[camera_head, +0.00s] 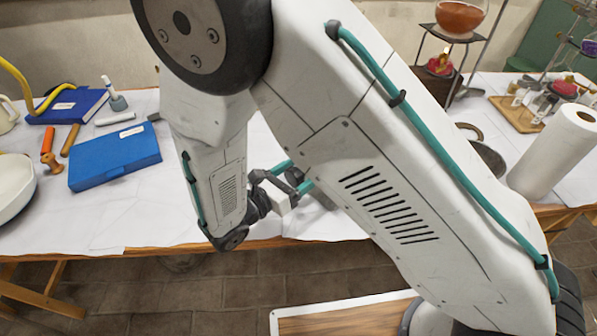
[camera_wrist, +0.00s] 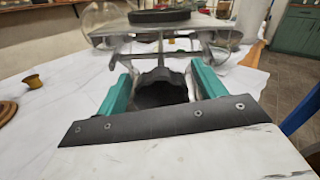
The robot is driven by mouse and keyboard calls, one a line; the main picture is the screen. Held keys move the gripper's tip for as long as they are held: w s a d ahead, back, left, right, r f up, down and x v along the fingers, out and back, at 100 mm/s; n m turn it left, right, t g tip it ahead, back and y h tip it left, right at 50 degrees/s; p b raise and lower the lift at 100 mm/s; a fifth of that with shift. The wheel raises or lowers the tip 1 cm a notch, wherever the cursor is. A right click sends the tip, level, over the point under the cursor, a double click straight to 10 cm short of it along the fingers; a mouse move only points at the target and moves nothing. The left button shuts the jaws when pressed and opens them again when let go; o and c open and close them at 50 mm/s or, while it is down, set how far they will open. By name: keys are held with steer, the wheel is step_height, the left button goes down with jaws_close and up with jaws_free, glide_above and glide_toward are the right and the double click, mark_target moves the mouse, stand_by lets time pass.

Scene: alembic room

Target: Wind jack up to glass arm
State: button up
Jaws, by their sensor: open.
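The jack's top plate (camera_wrist: 205,28) is a flat grey metal platform on thin crossed metal legs, ahead of my gripper in the wrist view. A dark lobed knob (camera_wrist: 162,88) on its near side sits between my two teal fingers. My gripper (camera_wrist: 160,74) is open, one finger on each side of the knob; I cannot tell if either finger touches it. A black disc (camera_wrist: 160,15) lies on the plate. Rounded clear glass (camera_wrist: 98,20) shows at upper left, but I cannot tell if it is the glass arm. In the head view, my gripper (camera_head: 294,177) is low over the table and my arm hides most of the jack.
A white-covered table (camera_head: 110,215) carries blue cases (camera_head: 115,157) at left. A small brass cup (camera_wrist: 33,83) stands left in the wrist view.

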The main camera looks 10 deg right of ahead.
steer(key=c, duration=1)
